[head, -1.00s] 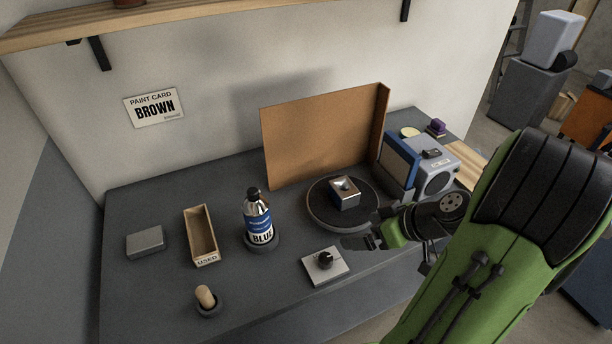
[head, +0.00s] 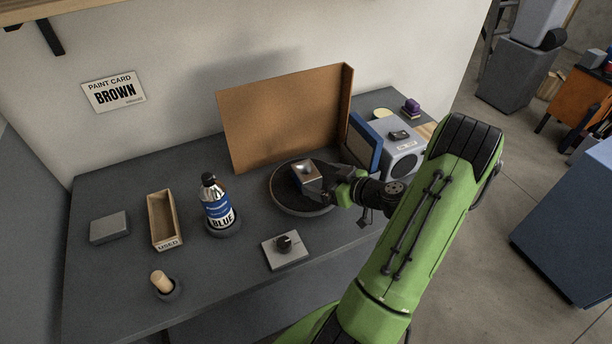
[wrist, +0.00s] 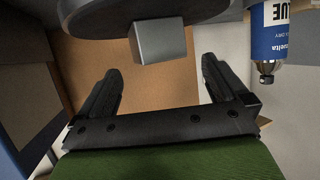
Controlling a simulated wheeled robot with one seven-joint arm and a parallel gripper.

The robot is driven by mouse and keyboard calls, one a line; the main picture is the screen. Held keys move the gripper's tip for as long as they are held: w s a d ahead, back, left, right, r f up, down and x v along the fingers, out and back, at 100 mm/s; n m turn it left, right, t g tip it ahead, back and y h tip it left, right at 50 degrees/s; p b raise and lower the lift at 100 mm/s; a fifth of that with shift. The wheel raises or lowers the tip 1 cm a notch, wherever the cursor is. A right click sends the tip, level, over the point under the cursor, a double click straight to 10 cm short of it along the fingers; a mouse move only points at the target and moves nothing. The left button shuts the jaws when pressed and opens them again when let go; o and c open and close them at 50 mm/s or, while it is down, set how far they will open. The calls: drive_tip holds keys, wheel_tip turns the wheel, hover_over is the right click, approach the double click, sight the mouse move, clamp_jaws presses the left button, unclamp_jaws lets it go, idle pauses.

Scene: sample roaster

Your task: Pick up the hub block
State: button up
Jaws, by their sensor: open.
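The hub block is a grey metal block (head: 305,180) with a shiny hollow in its top, on the round dark turntable (head: 283,204). My gripper (head: 326,180) is at the block's right side in the head view, and its far finger partly shows behind the block. In the wrist view, which looks upside down, the block (wrist: 160,42) shows just past the tips of my open fingers (wrist: 164,75), roughly in line with the gap. Nothing is held. Whether a finger touches the block cannot be told.
A brown backboard (head: 280,120) stands behind the turntable. A grey machine with a blue panel (head: 402,152) stands right of it. A blue-labelled bottle (head: 218,205) and a knob plate (head: 287,250) are left and in front. A wooden USED tray (head: 164,220) is farther left.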

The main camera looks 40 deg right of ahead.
sight(312, 176)
drive_tip(key=x, duration=0.5)
drive_tip(key=shift+w+f+p, duration=0.1)
drive_tip(key=shift+w+p, duration=0.1)
drive_tip(key=shift+p, duration=0.1)
drive_tip(key=shift+s, duration=0.15)
drive_tip(key=shift+c, duration=0.8)
drive_tip(key=c, duration=1.3)
